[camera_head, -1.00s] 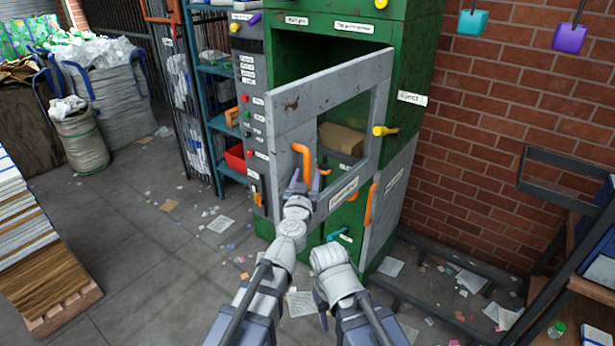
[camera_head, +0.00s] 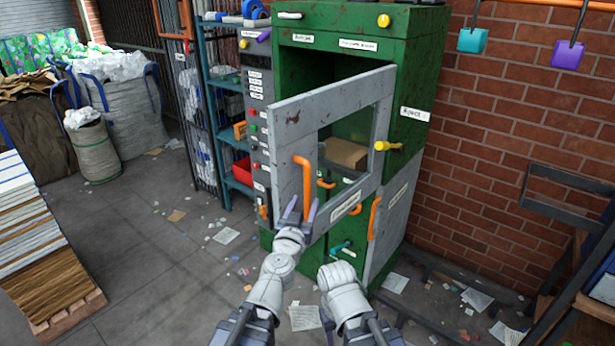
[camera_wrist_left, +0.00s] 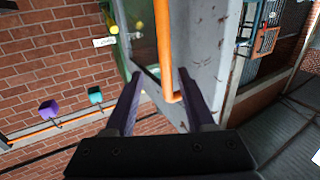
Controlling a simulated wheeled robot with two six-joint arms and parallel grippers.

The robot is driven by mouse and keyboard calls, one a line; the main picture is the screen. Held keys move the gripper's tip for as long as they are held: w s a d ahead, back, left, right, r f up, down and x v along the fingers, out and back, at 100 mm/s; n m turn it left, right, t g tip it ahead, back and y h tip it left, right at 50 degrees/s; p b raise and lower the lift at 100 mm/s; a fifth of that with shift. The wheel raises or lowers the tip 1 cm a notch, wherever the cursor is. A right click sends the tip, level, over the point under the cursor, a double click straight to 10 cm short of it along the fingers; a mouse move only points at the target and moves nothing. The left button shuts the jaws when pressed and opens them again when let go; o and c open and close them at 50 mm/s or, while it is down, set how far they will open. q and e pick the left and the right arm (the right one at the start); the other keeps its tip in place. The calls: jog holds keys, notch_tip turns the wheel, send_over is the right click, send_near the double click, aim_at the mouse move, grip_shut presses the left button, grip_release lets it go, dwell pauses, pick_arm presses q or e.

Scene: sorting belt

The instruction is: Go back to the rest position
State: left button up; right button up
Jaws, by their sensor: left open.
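My left gripper (camera_head: 298,212) is in front of the grey upper door of a green machine, just below its orange vertical handle (camera_head: 304,186). Its two purple-grey fingers are spread, with nothing held between them. In the left wrist view the open fingers (camera_wrist_left: 161,100) point at the door, and the handle (camera_wrist_left: 166,50) shows beyond the fingertips. The grey door (camera_head: 290,130) with a window stands ajar. My right arm (camera_head: 342,290) shows low in the middle; its fingers cannot be made out.
Inside the green machine (camera_head: 412,90) a brown box (camera_head: 345,152) shows through the door window. A stack of sheets on a pallet (camera_head: 40,240) stands at left, with filled sacks (camera_head: 95,150) behind. A metal frame (camera_head: 555,190) stands at right. Litter dots the floor.

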pick_arm(q)
jog(key=s+d+f+m+g+h, duration=0.2)
jog(key=s+f+m+g+h, duration=0.3)
jog(key=f+g, duration=0.6)
jog(key=s+a+f+n+g+y+b, duration=0.1)
jog(key=s+a+f+n+g+y, duration=0.6)
jog(key=s+a+f, duration=0.7)
jog(key=s+d+f+m+y+b, duration=0.2)
jog(key=s+d+f+m+b, duration=0.1)
jog(key=d+f+b, duration=0.3)
jog(key=s+d+b, duration=0.1)
jog(key=d+b, duration=0.1)
jog(key=d, duration=0.2)
jog(key=shift+s+m, duration=0.25)
jog(key=shift+m, duration=0.15)
